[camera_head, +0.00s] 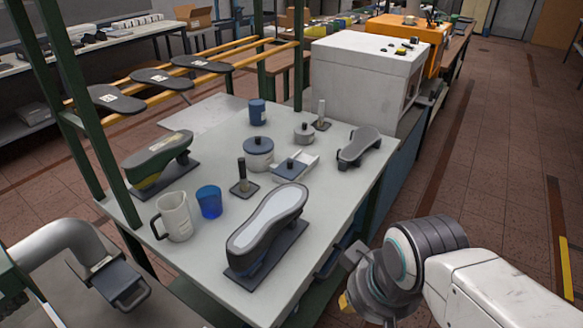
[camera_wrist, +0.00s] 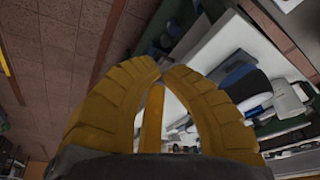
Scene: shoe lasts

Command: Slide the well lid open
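A small white well (camera_head: 308,162) stands on the table, right of centre. Its dark blue-grey lid (camera_head: 288,171) with a dark knob covers the left part, and a pale strip of the well shows to the right. My gripper (camera_head: 345,301) is off the table's front right edge, well apart from the lid, and mostly hidden behind my wrist. In the wrist view my gripper's yellow fingers (camera_wrist: 162,70) curve together with their tips meeting, and nothing shows between them. I cannot pick out the lid for certain in the wrist view.
Near the lid stand a lidded grey pot (camera_head: 258,155), a dark upright handle on a base (camera_head: 243,181) and a smaller pot (camera_head: 303,134). A blue cup (camera_head: 209,202) and mug (camera_head: 174,217) stand left.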

